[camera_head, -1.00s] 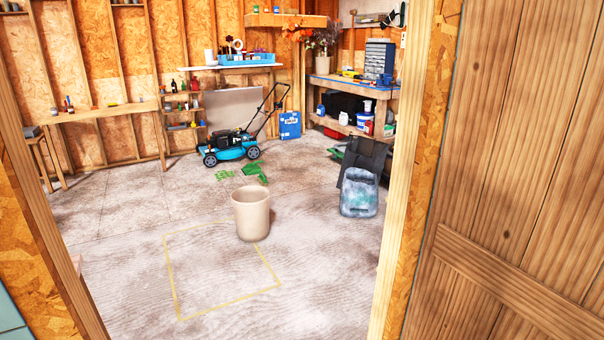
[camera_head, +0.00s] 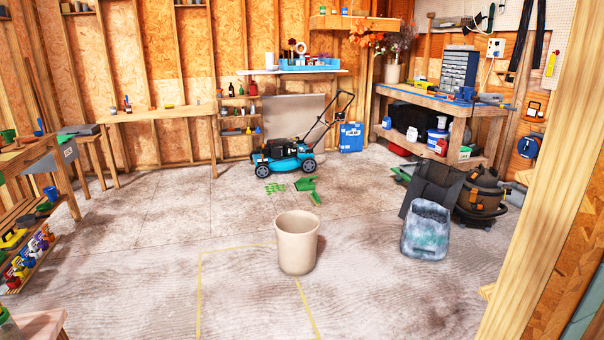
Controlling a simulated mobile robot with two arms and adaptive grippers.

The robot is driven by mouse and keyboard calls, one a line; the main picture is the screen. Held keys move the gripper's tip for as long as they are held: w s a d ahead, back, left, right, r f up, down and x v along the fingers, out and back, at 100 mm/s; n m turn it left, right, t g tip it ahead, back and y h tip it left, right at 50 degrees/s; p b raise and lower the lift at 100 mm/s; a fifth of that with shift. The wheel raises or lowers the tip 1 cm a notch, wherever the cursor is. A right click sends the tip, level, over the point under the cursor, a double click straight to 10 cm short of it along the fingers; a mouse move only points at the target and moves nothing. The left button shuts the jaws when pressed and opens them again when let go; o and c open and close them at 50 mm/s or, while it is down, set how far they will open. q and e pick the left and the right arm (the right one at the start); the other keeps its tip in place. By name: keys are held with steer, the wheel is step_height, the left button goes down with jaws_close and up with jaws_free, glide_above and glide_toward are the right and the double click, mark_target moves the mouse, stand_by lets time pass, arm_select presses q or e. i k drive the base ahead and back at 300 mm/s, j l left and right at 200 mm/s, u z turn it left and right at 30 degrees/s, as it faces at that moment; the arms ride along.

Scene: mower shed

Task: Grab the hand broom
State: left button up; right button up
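A bright green object (camera_head: 306,184) lies on the concrete floor in front of the blue mower. It has a short handle-like part and may be the hand broom, but it is too small to tell for sure. A flat green piece with gaps in it (camera_head: 275,188) lies just to its left. Another green bit (camera_head: 401,173) shows beside the black panel at the right; its shape is partly hidden. Neither of my grippers is in view.
A beige bin (camera_head: 297,243) stands ahead at a yellow floor outline (camera_head: 199,290). The blue mower (camera_head: 283,158) is behind the green pieces. A grey-blue container (camera_head: 427,230) and shop vacuum (camera_head: 481,195) stand right. A door post (camera_head: 535,190) borders the right. Floor left of the bin is clear.

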mark_target(315, 197)
steer(key=i+j+u, duration=0.15)
steer(key=i+u, duration=0.15)
steer(key=i, duration=0.8)
steer(key=i+u, duration=0.3)
steer(key=i, duration=0.75)
steer(key=i+u, duration=0.2)
steer(key=i, duration=0.55)
steer(key=i+u, duration=0.2)
steer(key=i, duration=0.5)
steer(key=i+l+u, duration=0.2)
steer(key=i, duration=0.55)
steer(key=i+l+z, duration=0.1)
steer(key=i+z, duration=0.15)
steer(key=i, duration=0.3)
steer(key=i+z, duration=0.25)
steer(key=i, duration=0.3)
steer(key=i+j+z, duration=0.2)
steer(key=i, duration=0.35)
steer(key=i+j+z, duration=0.25)
steer(key=i, duration=0.3)
steer(key=i+l+z, duration=0.35)
steer(key=i+z, duration=0.35)
steer(key=i, duration=0.25)
steer(key=i+z, duration=0.35)
steer(key=i, duration=0.15)
